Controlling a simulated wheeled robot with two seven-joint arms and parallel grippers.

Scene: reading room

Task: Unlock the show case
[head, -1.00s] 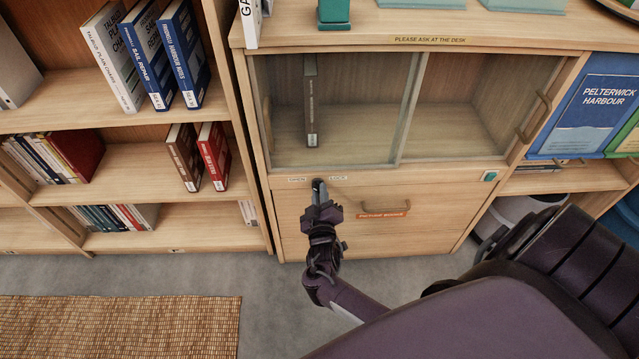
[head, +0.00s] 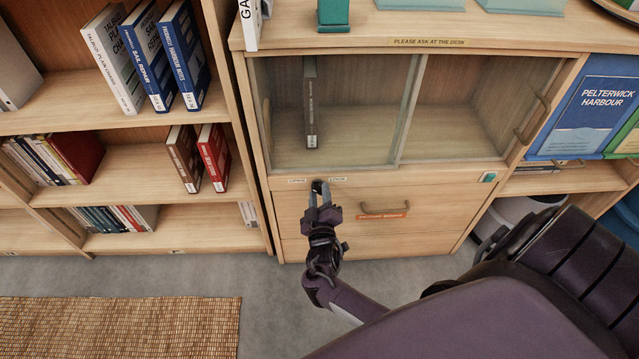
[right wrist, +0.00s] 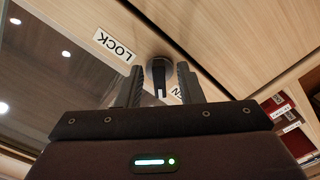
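The show case (head: 400,178) has two sliding glass doors, both closed. A small dark round lock knob (head: 317,184) sits on the rail below the glass, between an OPEN label (head: 297,181) on the left and a LOCK label (head: 338,179) on the right. My right gripper (head: 319,196) is at the knob from below, its fingers apart. In the right wrist view the knob (right wrist: 158,70) shows between the spread fingers, with a gap on each side. Its bar points toward the gripper; the OPEN label is partly hidden by a finger. My left gripper is out of view.
A drawer with an orange-labelled handle (head: 383,214) lies just below and right of the gripper. A dark book (head: 310,105) stands behind the glass. A bookshelf (head: 130,110) is on the left. Grey floor (head: 270,310) and a woven mat (head: 120,325) lie in front.

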